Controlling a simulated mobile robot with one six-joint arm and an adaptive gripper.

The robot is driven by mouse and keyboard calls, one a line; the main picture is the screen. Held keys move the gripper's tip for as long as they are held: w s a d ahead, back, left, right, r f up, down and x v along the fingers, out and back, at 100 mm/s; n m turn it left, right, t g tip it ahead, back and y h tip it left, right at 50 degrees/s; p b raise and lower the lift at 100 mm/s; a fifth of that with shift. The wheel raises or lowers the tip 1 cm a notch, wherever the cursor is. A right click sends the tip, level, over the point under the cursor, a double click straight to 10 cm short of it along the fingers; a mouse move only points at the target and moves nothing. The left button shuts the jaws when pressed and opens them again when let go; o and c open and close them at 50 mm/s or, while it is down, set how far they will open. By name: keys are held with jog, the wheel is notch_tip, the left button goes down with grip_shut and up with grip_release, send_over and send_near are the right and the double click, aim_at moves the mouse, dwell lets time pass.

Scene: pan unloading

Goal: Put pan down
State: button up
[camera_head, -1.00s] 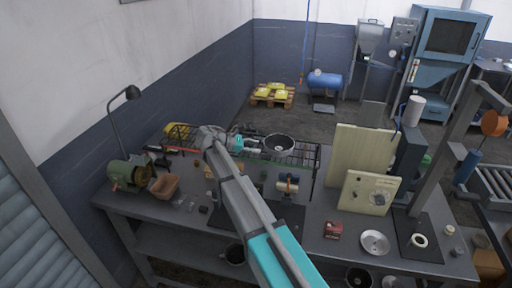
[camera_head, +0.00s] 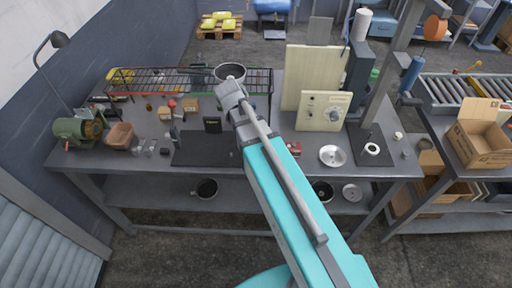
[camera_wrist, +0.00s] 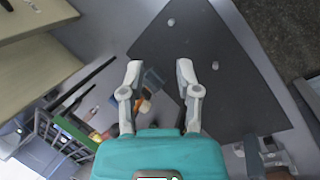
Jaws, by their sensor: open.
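A small blue-grey and orange item (camera_wrist: 151,82) shows beyond the gap between the fingers. In the head view my arm hides the fingers.
A silver dish (camera_head: 333,156) and cream panels (camera_head: 324,111) are on the right of the bench (camera_head: 235,168). A green motor (camera_head: 78,130), a brown bin (camera_head: 119,136) and a lamp (camera_head: 60,40) are at the left. An open carton (camera_head: 482,140) stands at far right.

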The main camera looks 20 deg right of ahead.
jog(key=s+f+m+y, duration=0.1)
jog(key=s+m+y, duration=0.3)
jog(key=s, duration=0.4)
jog(key=shift+m, duration=0.6)
jog(key=shift+a, duration=0.15)
jog(key=shift+f+b, duration=1.35)
jog(key=shift+f, duration=0.1)
